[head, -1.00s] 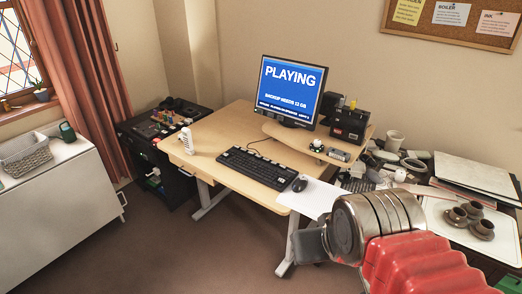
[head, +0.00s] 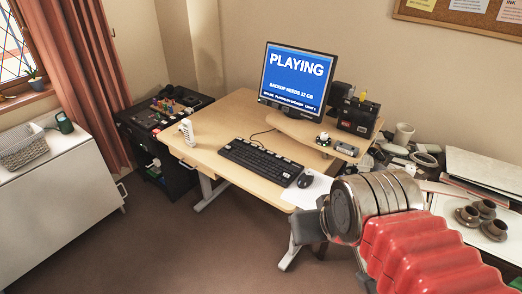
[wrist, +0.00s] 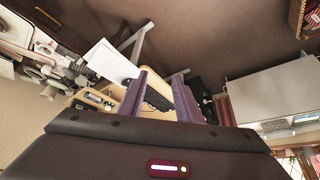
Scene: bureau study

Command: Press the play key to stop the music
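The black keyboard (head: 261,161) lies on the light wood desk (head: 226,121), with its keys too small to tell a play key apart. The monitor (head: 297,76) behind it has a blue screen reading "PLAYING" and "BACKUP NEEDS 12 GB". In the wrist view my gripper (wrist: 161,76) is open and empty, its two purple fingers apart. The keyboard (wrist: 158,98) shows beyond and between the fingers, apart from them. In the head view my arm is at the lower right, in front of the desk's right side, and the fingers are mostly hidden.
A black mouse (head: 305,180) and white paper (head: 309,192) lie right of the keyboard. A white handset (head: 187,132) stands at the desk's left. A raised shelf (head: 299,130) holds a knob and a black box (head: 357,117). Cups (head: 494,229) sit at the right. Floor is clear at front left.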

